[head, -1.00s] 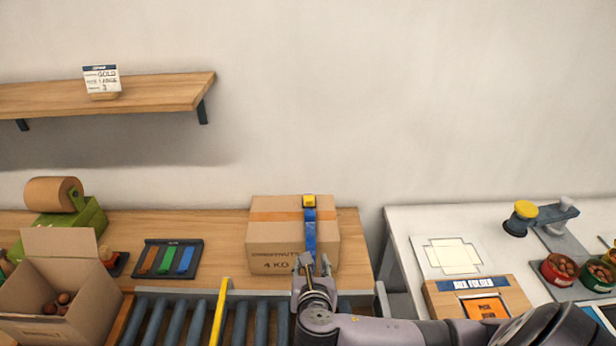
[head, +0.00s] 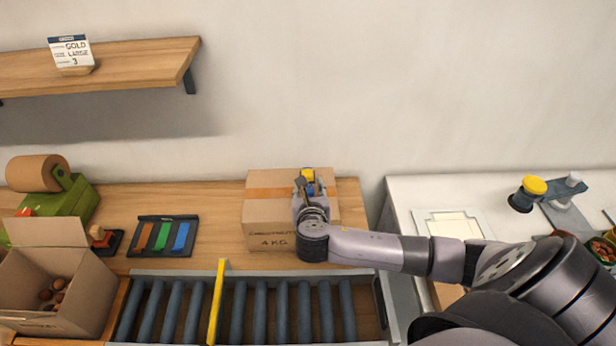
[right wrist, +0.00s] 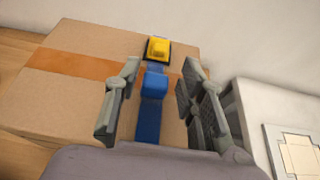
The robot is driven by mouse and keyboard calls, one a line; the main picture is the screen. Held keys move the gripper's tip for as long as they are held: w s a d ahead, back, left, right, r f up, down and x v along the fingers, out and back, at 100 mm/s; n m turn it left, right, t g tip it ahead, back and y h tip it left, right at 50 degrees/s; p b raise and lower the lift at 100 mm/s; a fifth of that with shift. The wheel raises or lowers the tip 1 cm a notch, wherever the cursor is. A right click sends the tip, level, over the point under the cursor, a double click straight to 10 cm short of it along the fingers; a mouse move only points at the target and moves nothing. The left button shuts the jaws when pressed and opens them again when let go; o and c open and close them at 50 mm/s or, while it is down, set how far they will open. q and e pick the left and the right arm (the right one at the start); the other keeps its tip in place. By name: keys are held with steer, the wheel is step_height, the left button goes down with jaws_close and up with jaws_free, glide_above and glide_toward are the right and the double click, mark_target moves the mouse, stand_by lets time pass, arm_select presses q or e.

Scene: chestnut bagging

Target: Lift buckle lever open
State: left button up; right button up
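A closed cardboard box (head: 262,212) with an orange tape band stands on the wooden bench. A blue strap (right wrist: 149,122) runs over it, with a yellow buckle (right wrist: 158,49) on its top; the buckle also shows in the head view (head: 308,174). A blue block-like piece (right wrist: 155,84) sits on the strap just in front of the buckle. My right gripper (right wrist: 160,78) is open over the box, with one finger on each side of the strap and the buckle beyond the fingertips. In the head view the right gripper (head: 310,188) hides most of the strap. My left gripper is out of view.
A roller conveyor (head: 285,308) with a yellow bar (head: 217,300) lies in front of the box. An open carton (head: 88,285) with chestnuts stands at left, near a tray of coloured strips (head: 165,236). A white table (head: 402,192) is at right.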

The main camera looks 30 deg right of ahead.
mark_target(308, 177)
steer(key=x, duration=0.5)
steer(key=shift+w, duration=0.25)
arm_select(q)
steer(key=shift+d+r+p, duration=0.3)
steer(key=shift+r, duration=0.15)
arm_select(e)
steer(key=shift+w+d+f, duration=0.3)
steer(key=shift+w+d, duration=0.05)
steer(key=shift+w, duration=0.1)
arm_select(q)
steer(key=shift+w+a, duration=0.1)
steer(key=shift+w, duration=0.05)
arm_select(e)
jaws_close()
